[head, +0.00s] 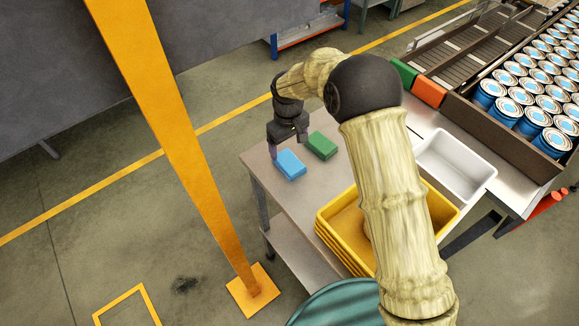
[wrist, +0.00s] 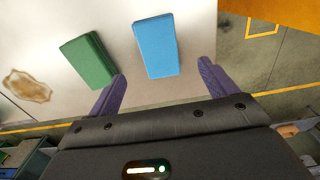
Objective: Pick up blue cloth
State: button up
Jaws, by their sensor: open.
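The blue cloth (head: 290,164) is a folded block lying on the far left corner of the metal table (head: 305,205). In the wrist view the blue cloth (wrist: 157,46) lies ahead of and between my two purple fingers. My gripper (head: 287,150) is above the table, close to the blue cloth. In the wrist view my gripper (wrist: 162,80) is open and nothing is between the fingertips. How high the fingers are above the cloth is hard to tell.
A green cloth (head: 322,146) lies beside the blue one, and in the wrist view the green cloth (wrist: 88,61) is near the left finger. Yellow bins (head: 335,215) and a white tray (head: 478,182) stand nearby. An orange post (head: 180,135) rises left of the table.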

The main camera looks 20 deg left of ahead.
aim_at(289, 161)
jog(key=shift+f+b, duration=0.4)
jog(key=shift+f, duration=0.95)
notch_tip(289, 161, down, 5)
jog(key=b, duration=0.3)
jog(key=shift+d+f, duration=0.15)
jog(key=c, duration=1.2)
jog(key=shift+o, duration=0.2)
